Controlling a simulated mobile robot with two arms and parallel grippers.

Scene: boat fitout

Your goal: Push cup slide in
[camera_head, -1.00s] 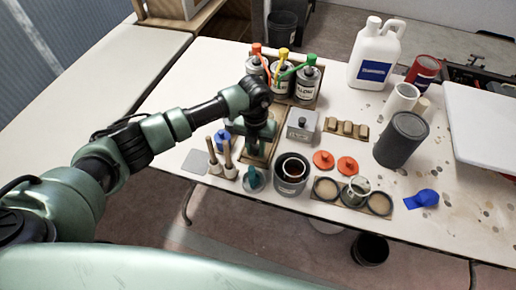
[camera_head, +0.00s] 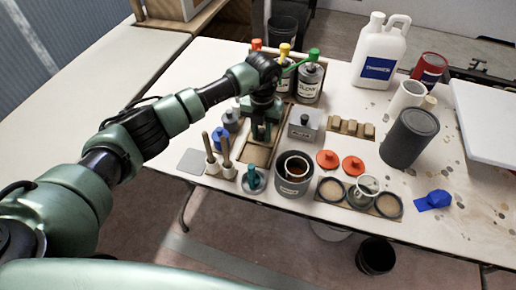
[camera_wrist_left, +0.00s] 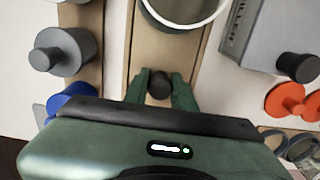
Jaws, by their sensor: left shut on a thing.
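A wooden slide board (camera_wrist_left: 140,45) runs lengthwise in the left wrist view, with a light cup (camera_wrist_left: 185,8) at its far end, cut off by the frame edge. A dark round knob (camera_wrist_left: 160,86) is on the board in front of the cup. My left gripper (camera_wrist_left: 160,90) is shut on this knob. In the head view my left gripper (camera_head: 262,132) points down over the wooden track (camera_head: 257,156), below the pump bottles. The cup there is hidden behind my arm. My right gripper is not in view.
Pump bottles (camera_head: 308,82) stand behind the gripper. A grey box with a black knob (camera_head: 304,122) is close on the right, grey and blue knobbed weights (camera_head: 221,138) on the left. A dark pot (camera_head: 293,174) and a teal-handled tool (camera_head: 253,180) stand in front.

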